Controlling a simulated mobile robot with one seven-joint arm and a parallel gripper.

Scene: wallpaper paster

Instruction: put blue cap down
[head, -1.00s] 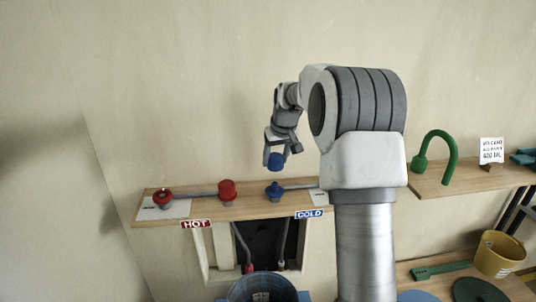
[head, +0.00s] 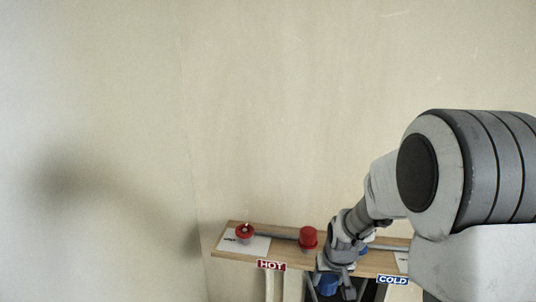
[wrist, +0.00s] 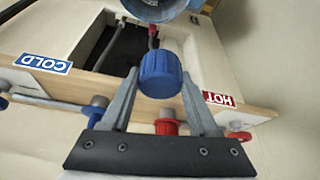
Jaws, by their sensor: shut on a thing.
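The blue cap (wrist: 160,73) is held between the two fingers of my gripper (wrist: 160,82) in the wrist view. In the head view the blue cap (head: 328,284) shows low in the picture, at my gripper (head: 333,286), in front of the shelf edge. The shelf (head: 280,233) carries the HOT sign (head: 271,265) and the COLD sign (head: 392,280). A blue fitting on the cold side (head: 363,250) is mostly hidden by my arm in the head view. It also shows in the wrist view (wrist: 92,112).
A red cap (head: 308,238) and a red valve (head: 244,232) stand on the shelf's hot side. In the wrist view a blue bucket (wrist: 158,12) lies beyond the held cap, near a dark wall opening (wrist: 125,48). The wall above the shelf is bare.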

